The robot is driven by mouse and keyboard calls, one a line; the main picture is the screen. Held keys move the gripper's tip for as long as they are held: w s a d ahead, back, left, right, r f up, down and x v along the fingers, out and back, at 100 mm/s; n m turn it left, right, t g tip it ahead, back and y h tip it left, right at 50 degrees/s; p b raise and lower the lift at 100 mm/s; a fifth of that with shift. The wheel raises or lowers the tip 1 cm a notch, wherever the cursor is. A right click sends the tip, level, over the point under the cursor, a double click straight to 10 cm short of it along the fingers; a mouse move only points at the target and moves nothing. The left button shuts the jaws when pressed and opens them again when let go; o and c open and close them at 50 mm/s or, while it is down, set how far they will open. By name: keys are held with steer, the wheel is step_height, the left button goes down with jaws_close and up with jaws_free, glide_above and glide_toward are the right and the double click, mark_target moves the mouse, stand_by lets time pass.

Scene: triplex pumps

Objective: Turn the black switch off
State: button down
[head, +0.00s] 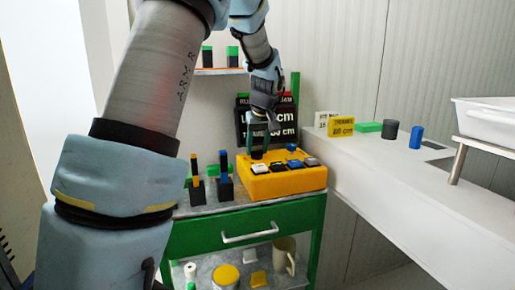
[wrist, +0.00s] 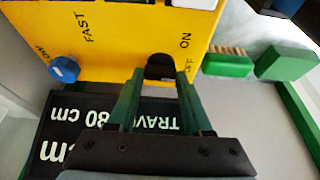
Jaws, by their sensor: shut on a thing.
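A yellow control box (head: 290,183) sits on a green cart; in the wrist view its yellow face (wrist: 115,50) carries the words FAST, ON and OFF. The black switch (wrist: 160,67) is at the box's edge beside the ON and OFF words. My gripper (wrist: 158,82) has its two green fingers shut on the black switch, one on each side. In the head view my gripper (head: 257,150) reaches down to the back left of the box, and its fingers partly hide the switch there. The switch's exact position between ON and OFF is hard to tell.
A blue knob (wrist: 64,69) is on the same box. A black sign (head: 285,113) stands behind it. Black holders with coloured blocks (head: 225,178) stand left on the cart. A green block (wrist: 286,62) and a green-backed brush (wrist: 228,64) lie beside the box. A white counter (head: 400,180) is at right.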

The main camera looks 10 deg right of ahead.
steer(key=shift+c, duration=1.6)
jaws_free()
steer(key=b+v, duration=0.1)
steer(key=v, duration=0.9)
steer(key=shift+s+r, duration=0.2)
steer(key=shift+r, duration=0.15)
steer(key=shift+d, duration=0.1)
